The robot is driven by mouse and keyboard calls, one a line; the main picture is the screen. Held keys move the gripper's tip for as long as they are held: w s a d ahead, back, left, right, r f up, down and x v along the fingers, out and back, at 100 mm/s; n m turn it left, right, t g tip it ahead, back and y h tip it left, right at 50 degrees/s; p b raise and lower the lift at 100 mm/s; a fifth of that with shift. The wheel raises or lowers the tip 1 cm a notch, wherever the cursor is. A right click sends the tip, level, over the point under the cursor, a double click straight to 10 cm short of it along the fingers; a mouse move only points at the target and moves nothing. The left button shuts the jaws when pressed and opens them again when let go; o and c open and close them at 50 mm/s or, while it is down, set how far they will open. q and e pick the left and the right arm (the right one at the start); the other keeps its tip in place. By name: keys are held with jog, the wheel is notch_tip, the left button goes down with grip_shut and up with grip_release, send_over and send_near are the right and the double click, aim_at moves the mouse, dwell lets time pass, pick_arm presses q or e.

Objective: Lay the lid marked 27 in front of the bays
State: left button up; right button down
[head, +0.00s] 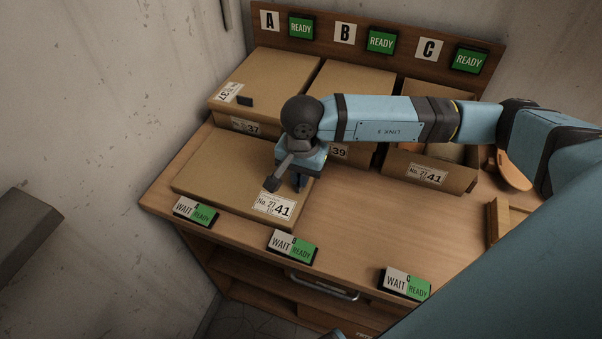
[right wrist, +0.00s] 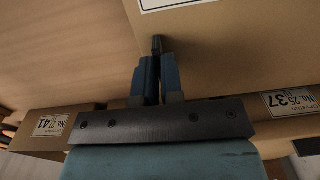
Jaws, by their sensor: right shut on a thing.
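The cardboard lid marked No. 27 / 41 (head: 225,178) is flat, label up, over the bench top in front of bays A and B. I cannot tell whether it touches the wood all round. My right gripper (head: 300,186) points down at the lid's right edge and is shut on its small dark tab; in the right wrist view the gripper (right wrist: 157,72) closes on the tab at the lid's (right wrist: 215,60) edge. The box with the 27 / 41 label (head: 428,172) stands in bay C, its top open and partly behind my arm. My left gripper is not in view.
Lidded box 37 (head: 262,80) stands in bay A and box 39 (head: 350,82) in bay B, partly hidden by my arm. WAIT/READY blocks (head: 292,246) line the bench's front edge. The bench top (head: 350,220) is clear right of the lid. A wooden tray (head: 498,222) sits at right.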

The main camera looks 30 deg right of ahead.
jog(key=shift+f, duration=0.1)
jog(key=c, duration=1.2)
grip_release()
notch_tip(320, 180, up, 14)
jog(key=shift+s+f+b, duration=0.1)
jog(key=shift+b, duration=0.55)
